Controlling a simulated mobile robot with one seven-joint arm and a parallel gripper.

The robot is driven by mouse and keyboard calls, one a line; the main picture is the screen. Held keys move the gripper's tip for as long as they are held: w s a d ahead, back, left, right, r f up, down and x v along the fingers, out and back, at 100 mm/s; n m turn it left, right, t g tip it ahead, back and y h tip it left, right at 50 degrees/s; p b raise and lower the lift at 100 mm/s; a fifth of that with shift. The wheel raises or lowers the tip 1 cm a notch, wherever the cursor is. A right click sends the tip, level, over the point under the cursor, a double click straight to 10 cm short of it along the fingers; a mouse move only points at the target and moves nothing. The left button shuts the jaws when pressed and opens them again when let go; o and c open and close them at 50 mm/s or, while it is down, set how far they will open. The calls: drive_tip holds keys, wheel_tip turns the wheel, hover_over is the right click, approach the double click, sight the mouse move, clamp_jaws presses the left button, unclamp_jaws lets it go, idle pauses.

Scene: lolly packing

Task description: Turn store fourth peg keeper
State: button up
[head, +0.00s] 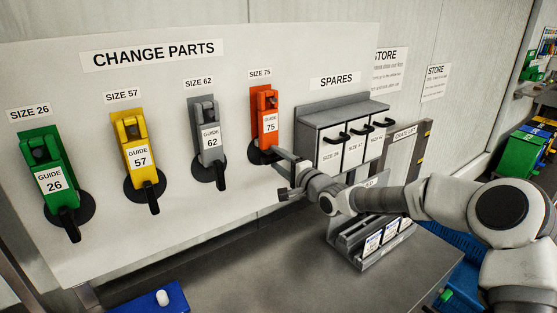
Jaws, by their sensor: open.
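The fourth peg holds an orange guide (266,108) marked 75, under the SIZE 75 label on the white change parts board. A dark round base (255,155) shows at its lower end. Its black keeper handle cannot be made out; my gripper covers that area. My gripper (282,177) is open, just below and right of the orange guide, its fingers pointing left toward the board. Whether it touches the keeper, I cannot tell. The green (41,160), yellow (136,140) and grey (208,128) guides hang on the other pegs, each with a black handle pointing down.
A grey spares cabinet (340,110) with black handles stands right of the fourth peg, close behind my arm. A grey rack (345,240) with small packs sits on the counter below. A blue tray (140,302) is at front left. The counter's middle (240,270) is clear.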

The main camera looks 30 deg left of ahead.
drive_tip(key=shift+c, duration=0.2)
clamp_jaws()
drive_tip(key=shift+f+n+b, duration=0.1)
drive_tip(key=shift+n+b, duration=0.2)
drive_tip(key=shift+b, duration=0.2)
drive_tip(key=shift+f+n+b, duration=0.1)
drive_tip(key=shift+n+b, duration=0.9)
drive_tip(key=shift+b, duration=0.1)
drive_tip(key=n+b, duration=0.4)
drive_tip(key=n, duration=0.1)
drive_tip(key=n+b, duration=0.2)
drive_tip(key=n, duration=0.3)
drive_tip(key=shift+n+b, duration=0.35)
drive_tip(key=shift+n, duration=0.05)
drive_tip(key=n+b, duration=0.1)
drive_tip(key=n, duration=0.3)
drive_tip(key=shift+b, duration=0.4)
drive_tip(key=shift+n, duration=0.4)
